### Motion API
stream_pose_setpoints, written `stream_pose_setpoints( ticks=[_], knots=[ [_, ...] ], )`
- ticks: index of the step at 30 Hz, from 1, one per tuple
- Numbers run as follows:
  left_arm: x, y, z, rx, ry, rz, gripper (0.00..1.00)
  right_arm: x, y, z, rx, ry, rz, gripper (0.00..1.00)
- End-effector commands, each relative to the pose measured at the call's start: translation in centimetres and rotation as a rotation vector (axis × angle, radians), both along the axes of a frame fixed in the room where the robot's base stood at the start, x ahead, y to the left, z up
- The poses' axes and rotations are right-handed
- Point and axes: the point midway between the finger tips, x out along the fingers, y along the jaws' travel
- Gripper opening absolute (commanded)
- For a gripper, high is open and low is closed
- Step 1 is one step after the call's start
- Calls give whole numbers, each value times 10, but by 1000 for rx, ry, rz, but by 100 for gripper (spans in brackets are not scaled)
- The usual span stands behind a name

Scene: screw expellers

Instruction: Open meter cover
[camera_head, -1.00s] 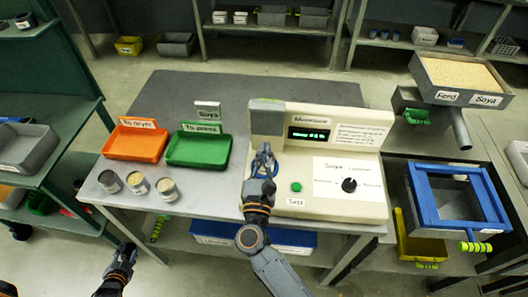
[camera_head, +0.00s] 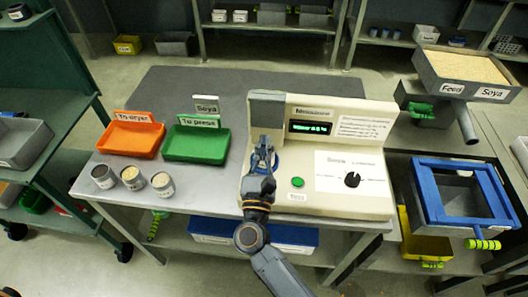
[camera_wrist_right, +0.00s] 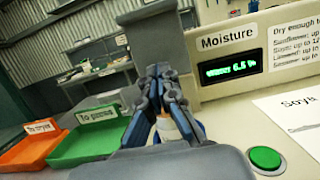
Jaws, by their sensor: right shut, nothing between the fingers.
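The cream moisture meter (camera_head: 335,184) stands on the grey table, and its green display also shows in the wrist view (camera_wrist_right: 230,67). Its grey cover part (camera_head: 266,110) stands at the meter's back left. A blue ring (camera_head: 274,163) shows below it, partly hidden by my fingers. My right gripper (camera_head: 262,146) is over the meter's left side, just in front of the grey part. In the wrist view its fingers (camera_wrist_right: 161,78) are shut together with nothing between them. I cannot tell whether they touch the cover. My left gripper is out of view.
A green tray (camera_head: 198,157) and an orange tray (camera_head: 131,153) lie left of the meter. Several small cups (camera_head: 132,177) stand at the table's front left. A green button (camera_head: 298,182) and a black knob (camera_head: 352,179) are on the meter's front.

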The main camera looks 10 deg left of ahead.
Motion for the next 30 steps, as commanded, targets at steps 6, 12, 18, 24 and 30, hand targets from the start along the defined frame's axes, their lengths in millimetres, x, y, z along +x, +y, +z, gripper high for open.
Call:
stream_pose_setpoints(
  ticks=[6, 12, 18, 24, 30],
  knots=[
    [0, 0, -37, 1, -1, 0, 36, -2, -1, -8, 0, -67, -1, 0],
    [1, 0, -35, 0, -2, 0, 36, -2, -1, -3, 0, -74, -1, 0],
    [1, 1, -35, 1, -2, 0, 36, -3, -1, -4, 0, -73, -1, 0],
    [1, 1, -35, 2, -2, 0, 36, -20, 0, -11, -1, -70, 1, 0],
    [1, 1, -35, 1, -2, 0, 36, -60, 0, -24, 0, -69, 1, 0]
  ],
)
